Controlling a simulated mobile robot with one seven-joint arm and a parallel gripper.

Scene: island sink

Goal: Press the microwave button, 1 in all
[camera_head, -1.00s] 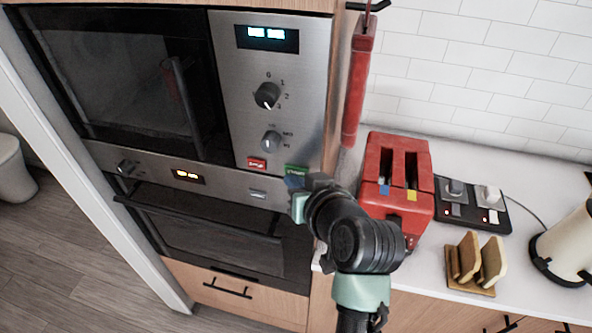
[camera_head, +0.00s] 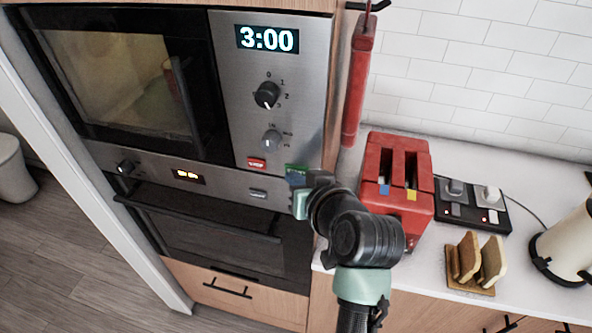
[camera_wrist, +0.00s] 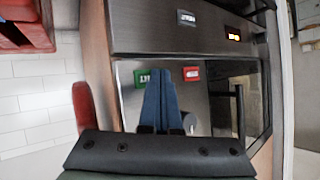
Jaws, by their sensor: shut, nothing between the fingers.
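The microwave (camera_head: 227,105) is built into the cabinet on the left, with a steel control panel. Its display (camera_head: 267,39) reads 3:00 and its window is lit inside. The green button (camera_head: 296,168) sits at the panel's lower right, beside the red stop button (camera_head: 256,163). In the wrist view the green button (camera_wrist: 142,77) and the red button (camera_wrist: 191,73) show beside my fingers.
A red toaster (camera_head: 398,170) stands close to the right of my arm. A red cylinder (camera_head: 357,85) hangs beside the cabinet. An oven (camera_head: 210,225) lies below the microwave. A toast rack (camera_head: 475,265) and a kettle (camera_head: 570,245) stand on the counter at right.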

